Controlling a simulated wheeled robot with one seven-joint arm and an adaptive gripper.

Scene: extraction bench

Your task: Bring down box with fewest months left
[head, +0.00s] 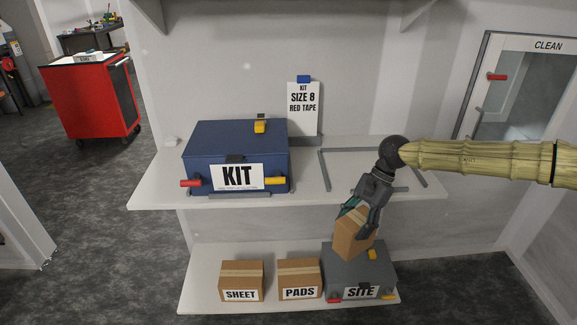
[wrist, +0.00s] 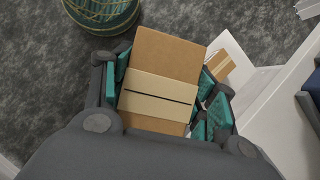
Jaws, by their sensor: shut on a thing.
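A brown cardboard box (head: 352,243) with a paler tape band is held tilted in my gripper (head: 357,222). In the head view it appears in front of and overlapping the grey SITE case (head: 372,268); I cannot tell whether they touch. In the wrist view the box (wrist: 165,55) sits between the teal finger pads, its taped face showing. No months or date can be read on it. Two other cardboard boxes, SHEET (head: 241,281) and PADS (head: 299,279), stand on the lower shelf to the left.
A blue KIT case (head: 234,150) stands on the upper shelf (head: 160,190), with a sign reading KIT SIZE 8 RED TAPE (head: 303,108) behind it. An empty grey frame (head: 323,172) lies to its right. The lower shelf (head: 203,270) has bare space at its left end.

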